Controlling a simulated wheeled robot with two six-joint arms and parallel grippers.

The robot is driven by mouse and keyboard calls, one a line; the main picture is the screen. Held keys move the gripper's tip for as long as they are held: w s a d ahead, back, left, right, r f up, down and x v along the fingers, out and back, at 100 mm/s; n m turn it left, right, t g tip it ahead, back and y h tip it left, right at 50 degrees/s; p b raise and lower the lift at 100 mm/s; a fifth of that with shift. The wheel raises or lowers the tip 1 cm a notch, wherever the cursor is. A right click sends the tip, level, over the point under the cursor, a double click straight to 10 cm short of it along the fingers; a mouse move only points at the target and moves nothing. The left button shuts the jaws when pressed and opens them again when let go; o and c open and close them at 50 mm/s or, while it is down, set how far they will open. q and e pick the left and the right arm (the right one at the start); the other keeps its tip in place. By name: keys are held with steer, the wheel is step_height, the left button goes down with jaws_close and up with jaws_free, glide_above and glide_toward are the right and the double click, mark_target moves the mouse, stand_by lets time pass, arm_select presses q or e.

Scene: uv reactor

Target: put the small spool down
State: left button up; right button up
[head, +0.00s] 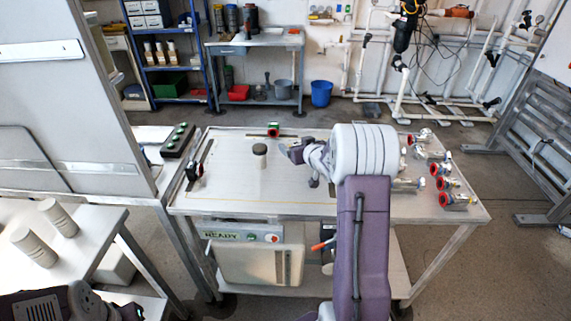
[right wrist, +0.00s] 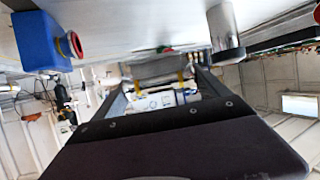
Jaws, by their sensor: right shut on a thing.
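My right gripper (head: 290,149) is over the middle of the light work table, its arm coming up from the front. In the right wrist view its fingers (right wrist: 160,88) are shut on a grey piece (right wrist: 160,68), which I take to be the small spool; it is partly hidden by the gripper. The head view does not show it clearly. A short grey cylinder (head: 260,150) stands on the table left of the gripper, apart from it. Part of my left arm and gripper (head: 125,312) shows at the bottom left; its jaws are unclear.
The work table (head: 230,180) has free room at its left and front. Several valves with red ends (head: 445,184) lie at its right. Two pale cylinders (head: 58,218) are on the near-left bench.

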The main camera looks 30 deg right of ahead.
mark_target(288, 165)
steer(key=w+a+f, duration=0.2)
steer(key=w, duration=0.1)
steer(key=shift+a, duration=0.1)
step_height(288, 165, down, 4)
steer(key=shift+s+r+b, duration=0.1)
steer(key=shift+s+b, duration=0.05)
steer(key=shift+b, duration=0.7)
steer(key=shift+f, duration=0.25)
steer(key=shift+r, duration=0.1)
steer(key=o, duration=1.2)
steer(key=shift+f, duration=0.2)
steer(key=shift+o, duration=0.5)
steer(key=shift+r, duration=0.1)
